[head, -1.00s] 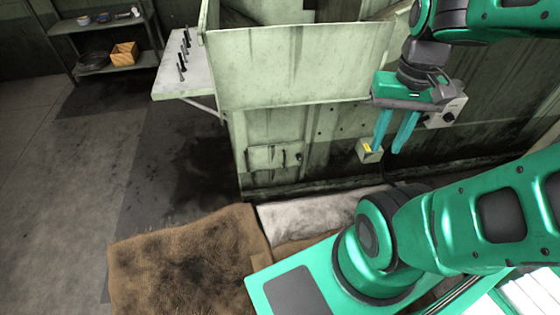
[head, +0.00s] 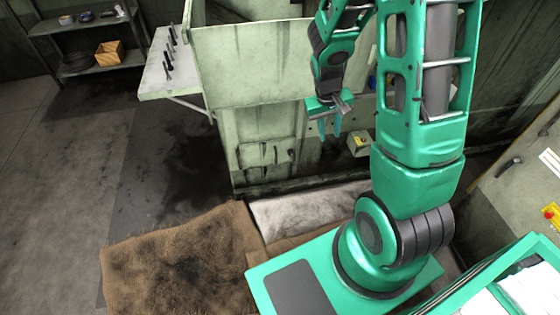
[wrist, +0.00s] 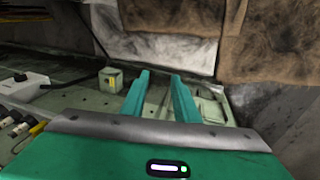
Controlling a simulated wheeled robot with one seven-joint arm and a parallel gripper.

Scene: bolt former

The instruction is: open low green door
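The low green door (head: 266,153) is a small pale green panel with a dark knob at its right, low on the green machine's front, left of my gripper in the head view. It looks shut. My gripper (head: 330,130) hangs in front of the machine, to the right of the door and apart from it. Its two green fingers (wrist: 160,95) are spread with an empty gap between them in the wrist view. In the wrist view the machine's front panel lies behind the fingers; I cannot clearly make out the door there.
A small box with a yellow label (head: 359,143) sticks out right of my gripper and shows in the wrist view (wrist: 111,79). A side shelf with dark bolts (head: 160,72) juts out at the upper left. Brown matting (head: 180,262) covers the floor in front.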

